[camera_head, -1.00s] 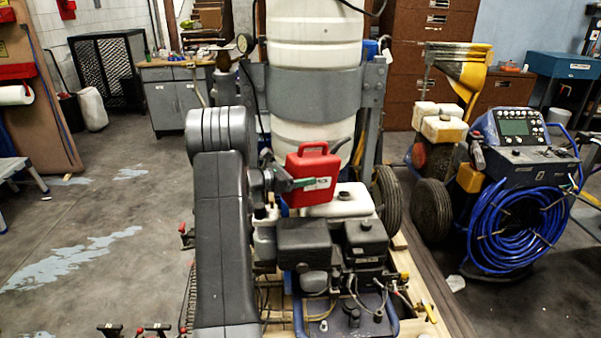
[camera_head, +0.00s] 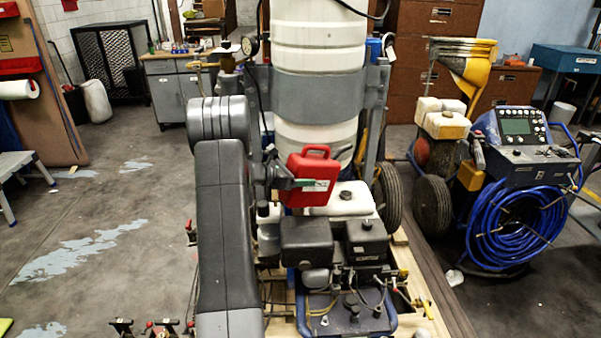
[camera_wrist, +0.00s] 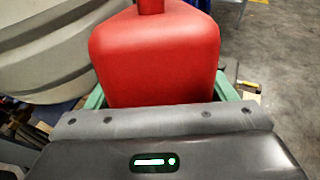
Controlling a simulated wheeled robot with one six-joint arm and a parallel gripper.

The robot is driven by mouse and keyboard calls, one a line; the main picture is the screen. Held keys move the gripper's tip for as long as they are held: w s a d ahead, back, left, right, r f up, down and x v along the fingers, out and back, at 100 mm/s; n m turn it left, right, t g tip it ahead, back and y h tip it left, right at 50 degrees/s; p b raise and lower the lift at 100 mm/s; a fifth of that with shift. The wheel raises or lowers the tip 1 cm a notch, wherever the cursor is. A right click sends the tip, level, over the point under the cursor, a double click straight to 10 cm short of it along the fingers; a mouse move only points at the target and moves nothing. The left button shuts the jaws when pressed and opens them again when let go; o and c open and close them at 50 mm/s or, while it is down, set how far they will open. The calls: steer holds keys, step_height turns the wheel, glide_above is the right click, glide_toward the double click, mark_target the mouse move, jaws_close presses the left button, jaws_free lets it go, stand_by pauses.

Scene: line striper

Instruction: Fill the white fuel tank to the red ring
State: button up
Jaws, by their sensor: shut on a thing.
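A red fuel can (camera_head: 311,170) is held by my gripper (camera_head: 296,184) just above and behind the engine in the head view. It is nearly upright with a slight tilt. In the wrist view the red can (camera_wrist: 155,50) fills the middle, between green fingers at its sides. The white fuel tank (camera_head: 349,200) sits on the engine below and right of the can, with a dark cap on top. The can hides the tank's left part. I cannot make out a red ring or any fuel level.
A large white barrel (camera_head: 318,40) in a grey bracket stands right behind the can. The black engine housings (camera_head: 306,240) are in front. A cart with a coiled blue hose (camera_head: 520,215) stands at the right. Open floor lies at the left.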

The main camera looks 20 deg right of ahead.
steer(key=shift+a+r+y+p, duration=0.35)
steer(key=shift+r+y+p, duration=0.55)
steer(key=shift+p, duration=2.35)
steer(key=shift+r+y+p, duration=0.1)
steer(key=shift+y+p, duration=0.4)
steer(key=shift+p, duration=1.1)
steer(key=shift+y+p, duration=0.3)
steer(key=shift+p, duration=0.1)
steer(key=shift+r+y+p, duration=0.1)
steer(key=shift+y+p, duration=0.2)
steer(key=shift+p, duration=0.7)
stand_by(1.8)
